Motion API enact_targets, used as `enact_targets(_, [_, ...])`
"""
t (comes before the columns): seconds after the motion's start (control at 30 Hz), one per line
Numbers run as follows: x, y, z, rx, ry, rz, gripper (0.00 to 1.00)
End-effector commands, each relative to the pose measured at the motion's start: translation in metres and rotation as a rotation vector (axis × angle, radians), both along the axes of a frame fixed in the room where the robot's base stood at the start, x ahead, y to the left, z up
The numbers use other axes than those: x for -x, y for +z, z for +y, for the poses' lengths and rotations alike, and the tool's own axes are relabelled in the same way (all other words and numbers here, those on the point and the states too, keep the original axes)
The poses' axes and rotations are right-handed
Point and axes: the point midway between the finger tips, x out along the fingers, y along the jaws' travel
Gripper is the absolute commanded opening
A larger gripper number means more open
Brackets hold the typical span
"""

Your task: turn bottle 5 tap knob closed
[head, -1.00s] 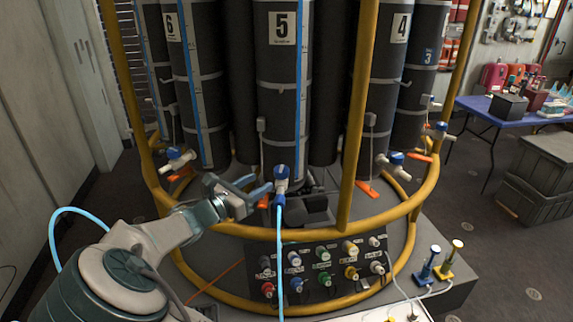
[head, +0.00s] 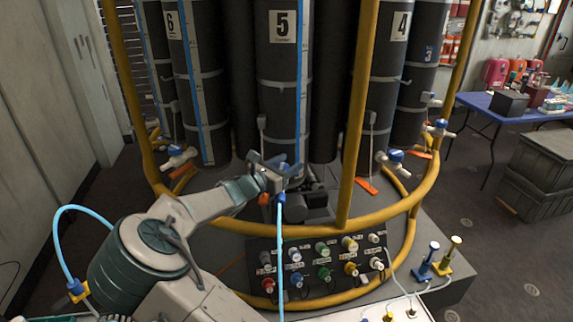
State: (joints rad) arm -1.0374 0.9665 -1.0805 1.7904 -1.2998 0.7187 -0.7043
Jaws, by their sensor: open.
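Bottle 5 (head: 283,75) is a tall dark cylinder with a white "5" label, standing in the middle of the yellow-railed frame. Its tap is at the lower front, with a light blue hose (head: 279,250) hanging from a blue fitting (head: 279,198). My gripper (head: 283,167) is at this tap, with its jaws open and its fingers around or just in front of the knob. The gripper covers most of the knob and tap body, so I cannot tell the knob's angle or whether the fingers touch it.
Yellow rails (head: 356,110) cross in front of the bottles. Below is a panel with several coloured knobs (head: 323,262). Bottle 4's tap (head: 394,158) and bottle 6's tap (head: 178,158) stand to either side. A blue table (head: 480,103) is at the right.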

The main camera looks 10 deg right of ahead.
Motion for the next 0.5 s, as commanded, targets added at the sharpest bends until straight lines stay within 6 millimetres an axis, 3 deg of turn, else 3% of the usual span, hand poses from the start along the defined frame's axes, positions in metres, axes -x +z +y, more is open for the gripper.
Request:
enact_targets(0.03, [0.0001, 0.0000, 0.0002, 0.000, 0.000, 0.000, 0.46])
enact_targets(0.13, [0.0001, 0.0000, 0.0003, 0.000, 0.000, 0.000, 0.18])
enact_targets(0.5, [0.0004, 0.0028, 0.0000, 0.000, -0.036, 0.000, 0.16])
